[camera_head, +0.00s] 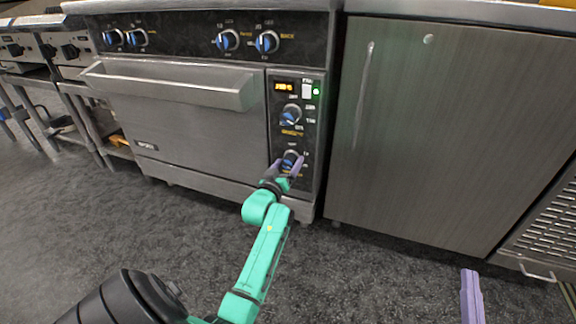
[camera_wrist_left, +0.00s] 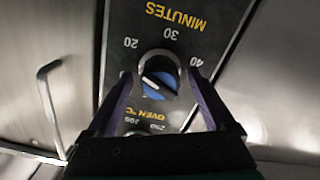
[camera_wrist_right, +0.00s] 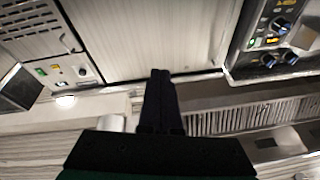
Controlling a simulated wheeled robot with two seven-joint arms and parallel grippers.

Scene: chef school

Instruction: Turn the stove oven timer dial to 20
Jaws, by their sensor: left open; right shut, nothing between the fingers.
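The timer dial (camera_head: 290,157) is the lower knob on the stove's control panel (camera_head: 312,130). In the left wrist view the dial (camera_wrist_left: 158,82) has a blue face with a pale bar across it, tilted in the picture. Around it are 20, 30, 40 and the word MINUTES, inverted. I cannot tell which mark the dial points to. My left gripper (camera_head: 286,167) is open, with one purple finger on each side of the dial; contact is unclear. My right gripper (camera_wrist_right: 160,100) is shut and empty, away from the dial. Part of it shows at the head view's lower right (camera_head: 472,297).
The oven dial (camera_head: 291,114) and a lit orange display (camera_head: 285,86) sit above the timer dial. The oven door handle (camera_head: 170,85) juts out left of the panel. A steel cabinet (camera_head: 440,130) stands to the right. The grey floor (camera_head: 370,270) ahead is clear.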

